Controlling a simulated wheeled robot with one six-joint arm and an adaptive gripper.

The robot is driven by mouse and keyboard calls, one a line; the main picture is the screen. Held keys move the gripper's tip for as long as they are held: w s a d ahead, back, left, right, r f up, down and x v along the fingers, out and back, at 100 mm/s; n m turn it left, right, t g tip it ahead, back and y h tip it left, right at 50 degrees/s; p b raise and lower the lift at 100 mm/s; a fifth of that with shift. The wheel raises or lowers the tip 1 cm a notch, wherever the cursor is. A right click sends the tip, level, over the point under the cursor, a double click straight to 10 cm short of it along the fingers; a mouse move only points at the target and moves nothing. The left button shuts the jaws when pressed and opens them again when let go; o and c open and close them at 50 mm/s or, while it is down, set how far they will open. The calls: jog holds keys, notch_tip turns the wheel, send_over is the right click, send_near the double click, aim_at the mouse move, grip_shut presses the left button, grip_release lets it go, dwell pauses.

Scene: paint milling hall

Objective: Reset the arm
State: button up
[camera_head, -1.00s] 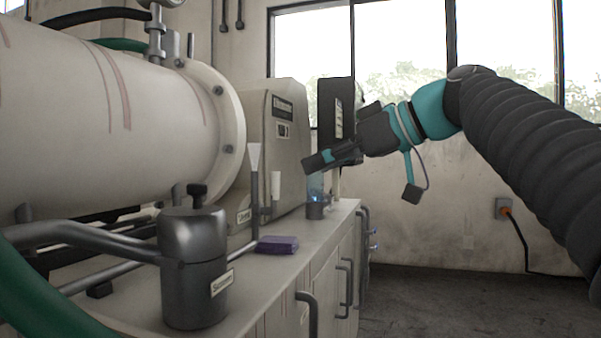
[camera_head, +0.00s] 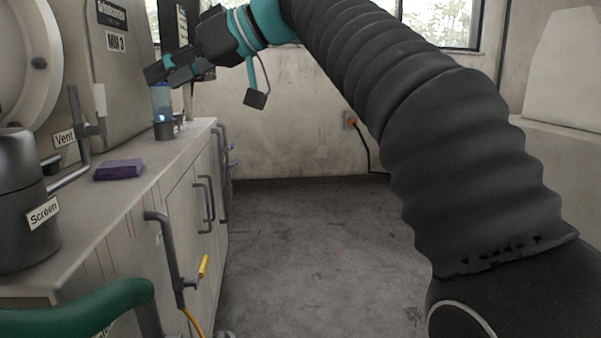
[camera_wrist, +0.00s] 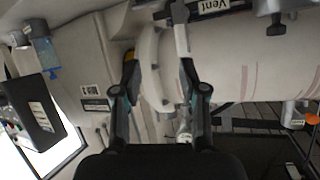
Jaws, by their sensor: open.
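My gripper (camera_head: 168,72), dark with teal parts, is at the upper left in the head view, in front of the grey machine housing. It is above the counter and close to the top of a clear blue-tinted cylinder (camera_head: 161,100). I cannot tell from this angle whether they touch. In the wrist view my gripper (camera_wrist: 158,65) shows two spread fingers with nothing held between them. The blue cylinder shows there off to the upper left (camera_wrist: 46,52), away from the fingers.
The counter (camera_head: 150,172) runs along the left with a purple block (camera_head: 118,169), a dark canister labelled Screen (camera_head: 22,210) and a pipe labelled Vent (camera_head: 78,135). Cabinet handles (camera_head: 165,250) and a green hose (camera_head: 80,312) stick out. Grey floor (camera_head: 310,240) is free to the right.

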jog(key=w+d+f+m+t+h+p, duration=0.1)
jog(key=w+d+f+m+h, duration=0.2)
jog(key=f, duration=0.5)
jog(key=w+d+f+m+t+h, duration=0.15)
jog(key=d+f+m, duration=0.25)
jog(key=f, duration=0.4)
jog(key=s+d+f+m+h+p, duration=0.3)
jog(key=s+d+f+m+h, duration=0.15)
jog(key=d+f, duration=0.7)
jog(key=s+d+f+m+h+p, duration=0.1)
jog(key=s+d+f+h+p, duration=0.1)
jog(key=s+d, duration=0.6)
jog(key=s+d+f+m+t+h+p, duration=0.1)
jog(key=s+d+f+m+h+p, duration=0.1)
jog(key=s+d, duration=0.7)
jog(key=shift+s+d+f+p, duration=0.3)
jog(key=shift+d+f+p, duration=0.45)
jog(key=shift+f+p, duration=0.1)
jog(key=shift+s+a+t, duration=0.1)
jog(key=shift+t, duration=0.15)
